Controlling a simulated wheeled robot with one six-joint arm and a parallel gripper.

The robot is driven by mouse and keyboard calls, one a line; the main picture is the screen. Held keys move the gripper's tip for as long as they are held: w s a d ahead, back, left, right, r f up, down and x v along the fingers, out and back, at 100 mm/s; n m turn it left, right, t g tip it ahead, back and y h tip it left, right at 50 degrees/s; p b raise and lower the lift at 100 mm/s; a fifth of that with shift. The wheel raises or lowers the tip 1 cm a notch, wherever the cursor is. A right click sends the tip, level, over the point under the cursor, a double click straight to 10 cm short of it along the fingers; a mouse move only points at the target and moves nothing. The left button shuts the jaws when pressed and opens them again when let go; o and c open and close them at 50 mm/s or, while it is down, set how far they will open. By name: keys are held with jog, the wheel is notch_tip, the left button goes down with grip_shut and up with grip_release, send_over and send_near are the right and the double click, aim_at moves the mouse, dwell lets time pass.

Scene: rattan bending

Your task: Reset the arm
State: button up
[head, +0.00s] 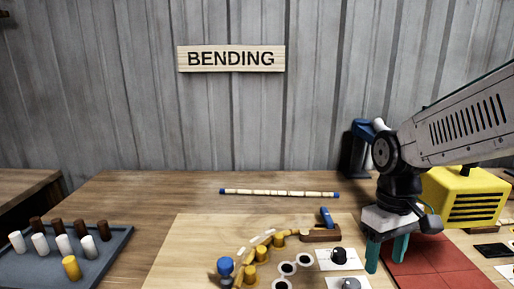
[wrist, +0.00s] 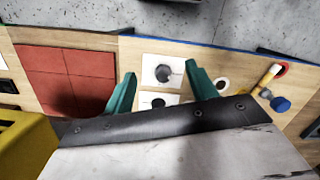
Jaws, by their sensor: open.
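My gripper (head: 386,262) hangs at the right of the head view, its two teal fingers pointing down and apart. Nothing is between them. It is above the area between the pale wooden board (head: 190,250) and the red tiled mat (head: 425,262). In the wrist view my gripper (wrist: 160,74) also shows open, with a white plate with a round dark knob (wrist: 162,73) seen beyond the gap, clear of the fingers. The same kind of plate (head: 350,265) shows on the board in the head view, left of the fingers.
A yellow slotted box (head: 462,195) stands close right of my gripper. A pale rod with blue ends (head: 280,193) lies behind the board. Yellow pegs (head: 262,254) and a blue knob (head: 225,266) stand on the board. A blue-grey tray (head: 110,262) holds several pegs at left.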

jog(key=s+r+m+t, duration=0.1)
jog(key=s+r+m, duration=0.1)
jog(key=s, duration=0.4)
jog(key=s+d+r+m+t, duration=0.1)
jog(key=s+r+m+t, duration=0.1)
jog(key=s, duration=0.5)
jog(key=shift+s+d+r, duration=0.25)
jog(key=shift+r, duration=0.5)
